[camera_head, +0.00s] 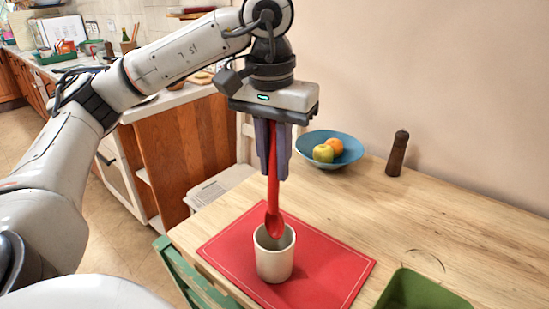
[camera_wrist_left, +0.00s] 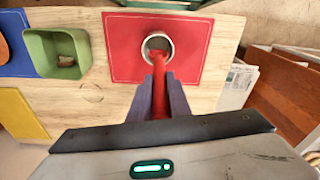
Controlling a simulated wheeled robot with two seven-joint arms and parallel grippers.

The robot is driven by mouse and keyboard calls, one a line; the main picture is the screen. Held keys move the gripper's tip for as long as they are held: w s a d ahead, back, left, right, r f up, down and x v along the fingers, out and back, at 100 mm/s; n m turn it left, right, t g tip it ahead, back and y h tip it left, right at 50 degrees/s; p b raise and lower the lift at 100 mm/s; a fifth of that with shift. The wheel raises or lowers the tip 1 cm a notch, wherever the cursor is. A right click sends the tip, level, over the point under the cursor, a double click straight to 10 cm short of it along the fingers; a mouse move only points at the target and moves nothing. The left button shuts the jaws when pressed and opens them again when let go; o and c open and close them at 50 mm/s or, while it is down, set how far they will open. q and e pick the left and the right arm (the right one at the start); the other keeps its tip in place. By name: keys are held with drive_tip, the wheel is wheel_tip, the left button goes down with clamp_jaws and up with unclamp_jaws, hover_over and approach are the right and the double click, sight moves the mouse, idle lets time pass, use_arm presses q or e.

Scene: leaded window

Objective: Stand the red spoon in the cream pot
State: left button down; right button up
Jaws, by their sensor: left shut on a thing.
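The red spoon (camera_head: 273,195) hangs upright, bowl down, from my left gripper (camera_head: 272,172), which is shut on its upper part. The bowl of the spoon is at the mouth of the cream pot (camera_head: 274,260), overlapping the rim in the head view; how far it is inside is hard to tell. The pot stands upright on the red mat (camera_head: 328,275). In the left wrist view the spoon (camera_wrist_left: 159,90) runs from between the fingers of my left gripper (camera_wrist_left: 160,100) towards the pot's round opening (camera_wrist_left: 157,44). My right gripper is not in view.
A blue bowl (camera_head: 352,154) with a green apple and an orange stands behind the mat. A brown pepper mill (camera_head: 397,154) is to its right. A green container (camera_head: 424,290) is at the front right. A green chair (camera_head: 188,275) is at the table's left edge.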

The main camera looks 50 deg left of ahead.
sight(275, 187)
use_arm(q)
drive_tip(key=shift+f+b, duration=0.55)
drive_tip(key=shift+f, duration=0.35)
drive_tip(key=shift+f+b, duration=0.55)
drive_tip(key=shift+f, duration=0.15)
drive_tip(key=shift+f+b, duration=0.75)
drive_tip(key=shift+f, duration=0.2)
drive_tip(key=shift+f+b, duration=0.3)
drive_tip(key=shift+f, duration=0.05)
drive_tip(key=c, duration=1.6)
unclamp_jaws()
drive_tip(key=shift+o, duration=0.2)
drive_tip(key=shift+r, duration=0.1)
